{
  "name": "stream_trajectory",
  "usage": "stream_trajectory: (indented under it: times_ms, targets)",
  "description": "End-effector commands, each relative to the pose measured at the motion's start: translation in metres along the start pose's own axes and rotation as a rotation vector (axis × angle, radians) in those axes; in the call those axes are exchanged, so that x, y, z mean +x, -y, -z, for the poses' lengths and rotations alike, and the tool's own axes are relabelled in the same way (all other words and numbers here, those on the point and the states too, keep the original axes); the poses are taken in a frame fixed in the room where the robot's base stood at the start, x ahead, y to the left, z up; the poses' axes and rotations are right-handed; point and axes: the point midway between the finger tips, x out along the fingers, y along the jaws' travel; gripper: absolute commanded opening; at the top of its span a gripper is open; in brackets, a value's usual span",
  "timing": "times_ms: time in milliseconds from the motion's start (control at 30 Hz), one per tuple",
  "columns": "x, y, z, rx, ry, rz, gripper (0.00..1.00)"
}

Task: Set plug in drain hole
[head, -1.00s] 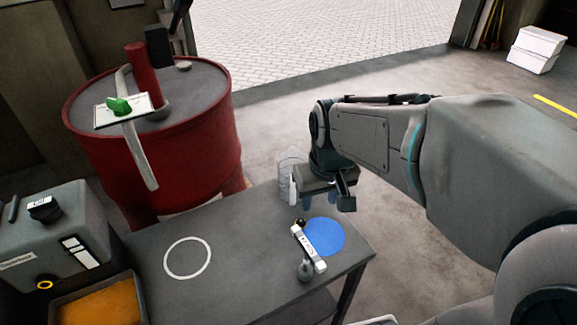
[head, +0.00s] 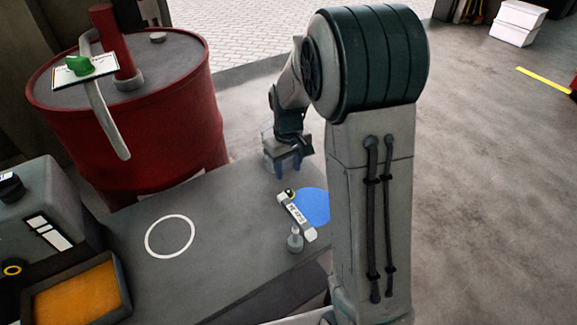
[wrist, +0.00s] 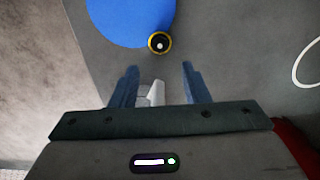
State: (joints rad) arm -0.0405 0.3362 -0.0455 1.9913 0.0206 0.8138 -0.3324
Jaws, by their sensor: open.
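A small dark plug with a yellow ring (head: 289,193) sits on the table at the edge of a flat blue disc (head: 317,205). In the wrist view the plug (wrist: 159,44) lies just beyond my fingertips, roughly centred between them. My gripper (head: 289,166) is open, its blue fingers apart, above the far part of the table; the wrist view also shows it (wrist: 160,67). The grey box (head: 45,215) at the left has a yellow-ringed drain hole (head: 12,269) low on its front.
An orange-filled tray (head: 75,294) lies before the box. A red drum (head: 130,135) stands behind the table (head: 215,230).

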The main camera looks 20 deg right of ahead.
Motion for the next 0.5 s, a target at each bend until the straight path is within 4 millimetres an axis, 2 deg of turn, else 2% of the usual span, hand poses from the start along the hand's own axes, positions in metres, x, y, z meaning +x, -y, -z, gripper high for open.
stream_trajectory:
  times_ms: [500]
  targets:
    - [0.058, 0.000, -0.001, 0.001, 0.001, 0.000, 0.42]
